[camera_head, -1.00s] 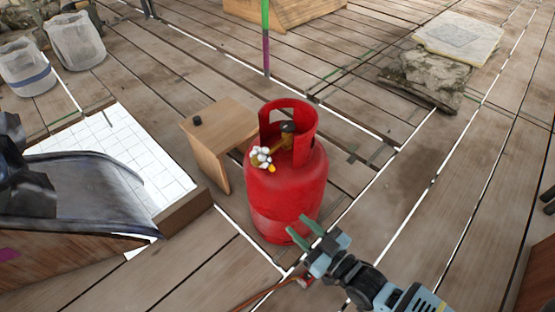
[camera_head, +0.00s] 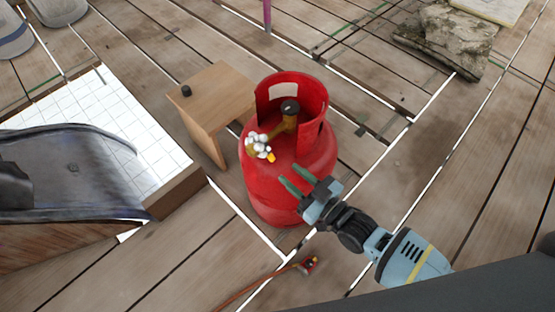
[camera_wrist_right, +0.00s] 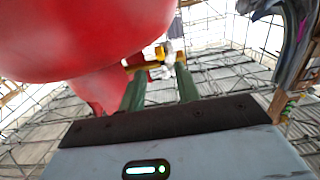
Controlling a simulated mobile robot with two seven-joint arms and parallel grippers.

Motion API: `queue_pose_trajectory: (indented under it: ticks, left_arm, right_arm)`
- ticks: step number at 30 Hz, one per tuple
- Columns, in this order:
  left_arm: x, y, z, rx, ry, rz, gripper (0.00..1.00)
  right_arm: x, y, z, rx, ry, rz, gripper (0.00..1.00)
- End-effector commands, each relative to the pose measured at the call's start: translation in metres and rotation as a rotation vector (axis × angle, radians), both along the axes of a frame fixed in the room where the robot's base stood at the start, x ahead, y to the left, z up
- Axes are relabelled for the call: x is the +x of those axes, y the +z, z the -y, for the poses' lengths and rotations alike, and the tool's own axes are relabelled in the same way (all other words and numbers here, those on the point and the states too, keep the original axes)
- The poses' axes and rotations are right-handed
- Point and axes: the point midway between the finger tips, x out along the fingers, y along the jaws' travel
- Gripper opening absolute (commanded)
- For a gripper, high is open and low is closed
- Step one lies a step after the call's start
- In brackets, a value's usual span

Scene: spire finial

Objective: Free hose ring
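The red gas cylinder (camera_head: 270,185) stands upright on the plank floor. Inside its collar is a brass valve (camera_head: 285,125) with a black knob (camera_head: 290,107). A white, knobbed piece (camera_head: 257,145) with a yellow-orange tip sits at the valve's outlet, in the collar opening; I cannot tell whether it is the ring. My right gripper (camera_head: 290,174) is open and empty, its fingers pointing at the cylinder's front right side, below the outlet. In the right wrist view the yellow and white outlet parts (camera_wrist_right: 168,50) appear beyond the fingertips. My left gripper is not clearly in view.
An orange hose (camera_head: 245,290) with a brass-and-red end (camera_head: 308,265) lies on the floor in front of the cylinder. A small wooden table (camera_head: 222,95) with a black knob-like object (camera_head: 186,91) stands at left. A grey metal chute (camera_head: 70,165) is farther left. Floor right of the cylinder is clear.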

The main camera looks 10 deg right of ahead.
Motion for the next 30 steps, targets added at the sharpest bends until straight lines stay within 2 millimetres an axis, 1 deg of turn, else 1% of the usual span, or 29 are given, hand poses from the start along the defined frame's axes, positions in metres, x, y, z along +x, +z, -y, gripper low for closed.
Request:
queue_pose_trajectory:
  ticks: [3, 10, 15, 23, 26, 30]
  left_arm:
    - [-0.001, -0.007, 0.000, 0.000, 0.000, -0.006, 0.64]
    - [0.001, -0.015, 0.000, 0.000, 0.000, -0.005, 0.64]
    - [0.005, -0.017, 0.000, 0.000, 0.001, 0.000, 0.64]
    - [0.007, -0.016, 0.000, -0.001, 0.000, 0.005, 0.64]
    - [0.007, -0.016, 0.000, -0.001, 0.000, 0.005, 0.64]
    - [0.007, -0.016, 0.000, -0.001, 0.000, 0.005, 0.64]
  right_arm:
    - [0.016, -0.002, -0.012, 0.001, 0.001, 0.000, 0.33]
    - [0.040, -0.002, -0.030, 0.002, 0.000, -0.001, 0.33]
    - [0.048, -0.002, -0.035, 0.000, 0.000, -0.002, 0.33]
    - [0.049, 0.000, -0.036, -0.001, 0.000, -0.002, 0.33]
    - [0.049, -0.001, -0.036, 0.000, 0.000, -0.002, 0.22]
    - [0.049, -0.001, -0.036, 0.000, 0.000, -0.002, 0.04]
